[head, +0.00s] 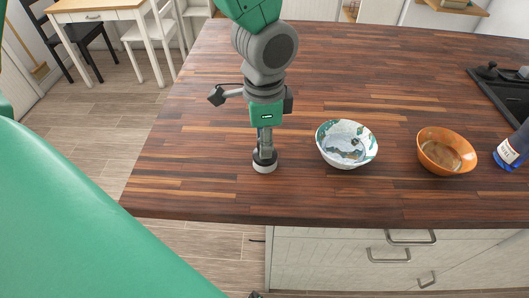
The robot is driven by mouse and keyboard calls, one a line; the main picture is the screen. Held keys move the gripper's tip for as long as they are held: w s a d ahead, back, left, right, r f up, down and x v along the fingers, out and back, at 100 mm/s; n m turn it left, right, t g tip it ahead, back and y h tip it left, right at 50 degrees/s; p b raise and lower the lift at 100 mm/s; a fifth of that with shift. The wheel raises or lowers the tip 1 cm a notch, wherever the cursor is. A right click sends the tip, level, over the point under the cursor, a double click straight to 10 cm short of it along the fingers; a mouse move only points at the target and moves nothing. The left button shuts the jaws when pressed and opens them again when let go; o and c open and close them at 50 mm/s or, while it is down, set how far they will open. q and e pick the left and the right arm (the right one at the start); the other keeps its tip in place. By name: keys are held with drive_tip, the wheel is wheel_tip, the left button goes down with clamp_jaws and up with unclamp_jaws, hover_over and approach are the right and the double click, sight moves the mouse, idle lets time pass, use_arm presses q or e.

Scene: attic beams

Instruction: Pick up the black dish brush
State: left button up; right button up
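The dish brush (265,160) stands upright on the wooden counter with a round black head and a pale underside. My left gripper (265,143) points straight down right above it. Its fingers line up with the brush's handle and hide most of it. I see them edge-on, so I cannot tell whether they are closed on the handle. The brush's pale base appears to be on or very near the counter. My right gripper is not in view.
A white patterned bowl (340,158) stands close to the right of the brush. Farther right are an orange bowl (446,160), a blue bottle (512,150) and a black sink (500,92). The counter (190,185) is clear to the left, and its front edge is near.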

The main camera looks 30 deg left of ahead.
use_arm(q)
drive_tip(key=shift+d, duration=0.15)
clamp_jaws()
drive_tip(key=shift+d, duration=0.15)
drive_tip(key=shift+w+r, duration=0.1)
drive_tip(key=shift+r, duration=0.15)
drive_tip(key=r, duration=0.3)
drive_tip(key=r+p, duration=0.1)
drive_tip(key=r, duration=0.4)
drive_tip(key=shift+a+r, duration=0.25)
drive_tip(key=shift+r, duration=0.1)
drive_tip(key=shift+d+r, duration=0.15)
drive_tip(key=shift+r, duration=0.3)
